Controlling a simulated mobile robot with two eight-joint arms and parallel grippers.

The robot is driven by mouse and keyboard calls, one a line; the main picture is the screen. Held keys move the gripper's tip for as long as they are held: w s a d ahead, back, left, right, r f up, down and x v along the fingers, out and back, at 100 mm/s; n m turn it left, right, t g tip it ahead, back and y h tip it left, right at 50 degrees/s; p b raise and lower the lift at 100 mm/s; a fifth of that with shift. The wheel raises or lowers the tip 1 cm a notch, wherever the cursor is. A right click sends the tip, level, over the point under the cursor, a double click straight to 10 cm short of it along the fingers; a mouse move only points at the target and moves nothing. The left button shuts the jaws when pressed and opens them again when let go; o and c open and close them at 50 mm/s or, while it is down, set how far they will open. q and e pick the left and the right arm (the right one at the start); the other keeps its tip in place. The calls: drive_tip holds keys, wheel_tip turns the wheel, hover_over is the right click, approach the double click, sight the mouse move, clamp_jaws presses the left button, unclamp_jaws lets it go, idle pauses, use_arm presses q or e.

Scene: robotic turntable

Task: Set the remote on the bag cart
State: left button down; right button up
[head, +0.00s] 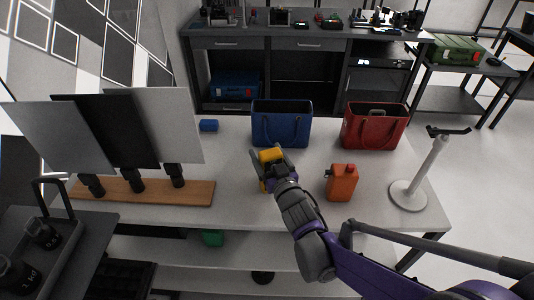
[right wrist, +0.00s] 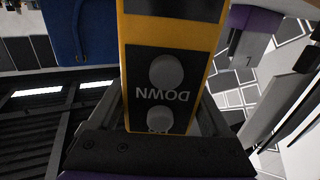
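The remote (head: 271,156) is yellow with a black face. In the right wrist view the remote (right wrist: 175,30) shows round grey buttons and the word DOWN. My right gripper (head: 272,172) is shut on it, with a dark finger on each side. The white table with lower shelves that carries the bags, apparently the bag cart (head: 235,205), lies below the gripper. I cannot tell whether the remote touches its top. A blue bag (head: 281,128) stands just behind the gripper and a red bag (head: 373,130) stands to the right. My left gripper is not in view.
An orange canister (head: 341,183) stands right of the gripper, with a white stand (head: 408,190) beyond it. A wooden base with dark and grey panels (head: 145,197) is on the left. A small blue object (head: 208,125) lies behind. The top left of the gripper is clear.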

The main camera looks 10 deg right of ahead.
drive_tip(key=shift+o, duration=1)
drive_tip(key=shift+r, duration=0.1)
drive_tip(key=shift+s+r, duration=0.1)
drive_tip(key=shift+r, duration=0.1)
drive_tip(key=s+d, duration=0.1)
drive_tip(key=s, duration=1)
drive_tip(key=shift+s+d, duration=0.15)
drive_tip(key=shift+s, duration=0.25)
drive_tip(key=shift+f, duration=0.1)
